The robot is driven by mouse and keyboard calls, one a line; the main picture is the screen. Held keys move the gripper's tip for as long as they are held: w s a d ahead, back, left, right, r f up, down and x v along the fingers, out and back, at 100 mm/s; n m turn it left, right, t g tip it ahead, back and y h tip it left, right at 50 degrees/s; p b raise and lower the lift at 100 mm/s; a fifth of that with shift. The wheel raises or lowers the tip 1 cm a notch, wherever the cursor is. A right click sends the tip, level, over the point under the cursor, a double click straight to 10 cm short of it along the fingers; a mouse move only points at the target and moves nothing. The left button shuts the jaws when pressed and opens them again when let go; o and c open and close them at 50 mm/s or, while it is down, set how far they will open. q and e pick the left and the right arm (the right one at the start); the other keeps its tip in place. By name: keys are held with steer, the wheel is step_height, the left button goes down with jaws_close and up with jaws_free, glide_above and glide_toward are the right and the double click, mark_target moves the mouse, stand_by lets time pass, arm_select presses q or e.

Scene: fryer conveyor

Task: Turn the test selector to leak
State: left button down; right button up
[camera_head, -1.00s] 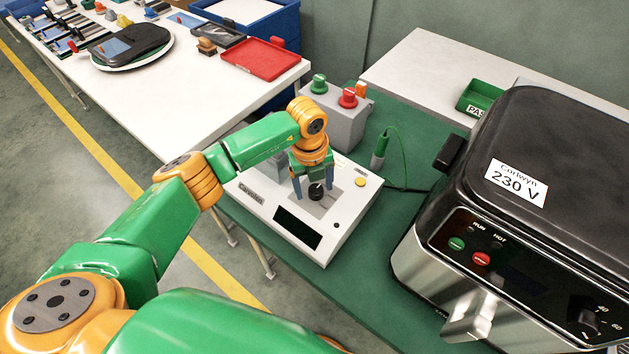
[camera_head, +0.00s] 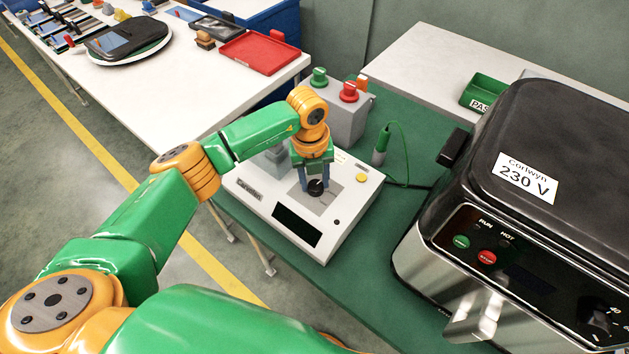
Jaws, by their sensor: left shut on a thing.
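The test selector (camera_head: 316,187) is a small black knob on the top face of the white tester box (camera_head: 348,225). The tester has a dark display (camera_head: 297,225) on its near side and a yellow button (camera_head: 361,178) at its right. My left gripper (camera_head: 315,184) points down over the selector, with its fingers shut on the knob. The selector's markings are too small to read, so I cannot tell which position it points to. My right gripper is not in view.
A grey box with a green knob (camera_head: 319,77) and a red knob (camera_head: 349,91) stands behind the tester. A green probe (camera_head: 380,146) with its cable is to the right. A large black and steel fryer (camera_head: 520,200) fills the right side.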

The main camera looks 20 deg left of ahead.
arm_select(q)
steer(key=m+b, duration=0.4)
steer(key=m, duration=0.1)
steer(key=shift+w+f, duration=0.1)
steer(key=shift+f, duration=0.1)
steer(key=m+b, duration=0.3)
steer(key=m, duration=0.3)
steer(key=shift+d, duration=0.1)
steer(key=m+b, duration=0.1)
steer(key=m, duration=0.1)
steer(key=shift+r+m+g, duration=0.1)
steer(key=shift+m+g, duration=0.2)
steer(key=m, duration=0.2)
steer(key=shift+d+m+b, duration=0.1)
steer(key=shift+m+b, duration=0.3)
steer(key=m, duration=0.5)
steer(key=shift+r+y+b, duration=0.1)
steer(key=shift+y+b, duration=0.2)
steer(key=shift+b, duration=0.05)
steer(key=shift+m, duration=0.5)
steer(key=shift+c, duration=1.9)
jaws_free()
